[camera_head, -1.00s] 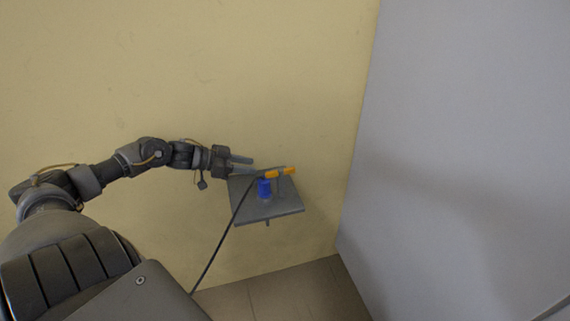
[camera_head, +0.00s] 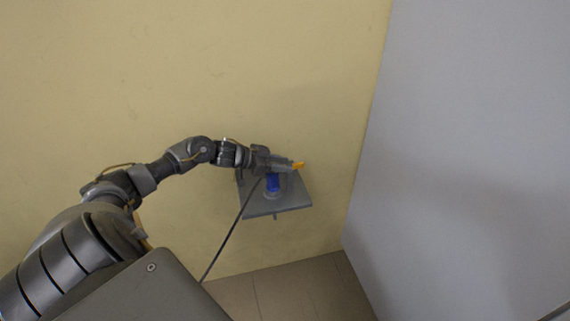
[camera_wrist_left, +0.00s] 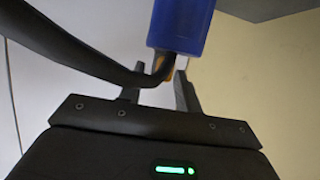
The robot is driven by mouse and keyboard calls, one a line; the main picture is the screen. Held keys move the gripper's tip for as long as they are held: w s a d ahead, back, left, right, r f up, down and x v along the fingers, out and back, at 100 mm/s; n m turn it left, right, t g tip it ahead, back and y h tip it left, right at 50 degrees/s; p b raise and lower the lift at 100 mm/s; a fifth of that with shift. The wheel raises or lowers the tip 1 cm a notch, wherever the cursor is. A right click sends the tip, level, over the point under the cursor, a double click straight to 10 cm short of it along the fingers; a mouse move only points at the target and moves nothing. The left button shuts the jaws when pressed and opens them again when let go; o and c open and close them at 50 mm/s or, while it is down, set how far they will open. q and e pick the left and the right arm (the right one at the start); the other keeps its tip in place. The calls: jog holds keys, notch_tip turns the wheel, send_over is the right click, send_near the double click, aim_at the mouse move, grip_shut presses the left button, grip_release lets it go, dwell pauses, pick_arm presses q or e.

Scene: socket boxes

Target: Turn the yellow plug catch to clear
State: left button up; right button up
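The blue plug (camera_head: 273,183) stands upright on a small grey shelf plate (camera_head: 283,207) at the wall. Its yellow catch (camera_head: 298,165) sticks out past the fingertips of my left gripper (camera_head: 284,164), which hides the rest of the catch. In the left wrist view the blue plug (camera_wrist_left: 181,27) is at the top. A small part of the yellow catch (camera_wrist_left: 165,67) shows between the two fingers of the left gripper (camera_wrist_left: 160,80), partly behind the cable. The fingers stand apart; contact with the catch cannot be made out. My right gripper is not in view.
A black cable (camera_head: 229,238) runs from the plug down to the lower left; it crosses close in the wrist view (camera_wrist_left: 75,52). A yellowish wall (camera_head: 200,70) is behind the shelf, and a grey wall (camera_head: 470,150) stands to the right. Tiled floor (camera_head: 300,290) lies below.

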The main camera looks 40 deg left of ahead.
pick_arm(q)
jog(key=shift+w+d+f, duration=0.2)
jog(key=shift+w+d, duration=0.1)
jog(key=shift+w, duration=0.15)
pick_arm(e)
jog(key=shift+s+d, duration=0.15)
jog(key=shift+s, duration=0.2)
